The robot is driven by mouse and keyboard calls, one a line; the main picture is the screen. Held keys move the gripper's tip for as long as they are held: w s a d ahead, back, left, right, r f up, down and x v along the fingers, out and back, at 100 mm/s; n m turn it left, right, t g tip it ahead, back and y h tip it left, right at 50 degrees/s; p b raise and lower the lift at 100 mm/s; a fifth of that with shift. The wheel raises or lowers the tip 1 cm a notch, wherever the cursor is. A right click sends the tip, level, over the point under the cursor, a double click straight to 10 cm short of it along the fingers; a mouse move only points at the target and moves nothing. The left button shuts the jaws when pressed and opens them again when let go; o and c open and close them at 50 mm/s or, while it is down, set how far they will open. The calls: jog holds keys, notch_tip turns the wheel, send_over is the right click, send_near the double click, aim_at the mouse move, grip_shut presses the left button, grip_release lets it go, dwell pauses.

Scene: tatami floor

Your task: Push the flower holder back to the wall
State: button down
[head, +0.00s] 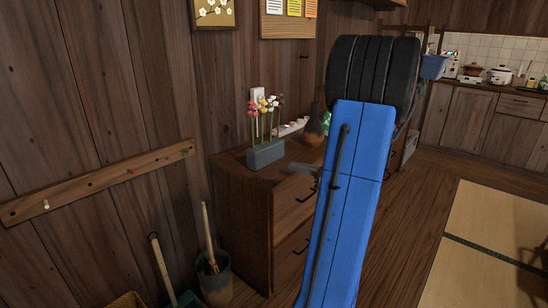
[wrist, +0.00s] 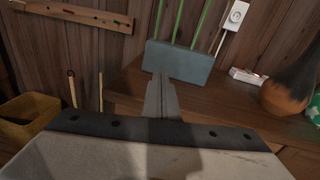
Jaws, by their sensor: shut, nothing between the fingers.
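The flower holder (head: 266,154) is a grey-blue block with several flowers on green stems. It stands on the wooden cabinet (head: 278,207), near the left end of its top. In the wrist view the flower holder (wrist: 180,62) is just beyond the fingertips, with a wooden wall (wrist: 130,40) behind it. My gripper (wrist: 160,82) is shut and empty, pointing at the holder's front lower edge. I cannot tell whether the tips touch it. In the head view my gripper (head: 296,166) shows partly at the holder's right, and my blue arm hides part of the cabinet.
A bucket (head: 214,280) and a peg rail (head: 100,183) are at the left. Tatami (head: 480,230) lies open at the right.

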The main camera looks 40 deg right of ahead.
jog(key=m+t+h, duration=0.1)
jog(key=m+h, duration=0.1)
send_near(274, 152)
jog(key=w, duration=0.6)
jog(key=shift+w+a+f, duration=0.1)
jog(key=shift+w+a, duration=0.15)
jog(key=shift+a, duration=0.05)
dwell(0.4)
jog(key=w, duration=0.5)
jog(key=w+a, duration=0.1)
jog(key=w, duration=1)
jog(key=shift+a, duration=0.25)
jog(key=shift+s, duration=0.1)
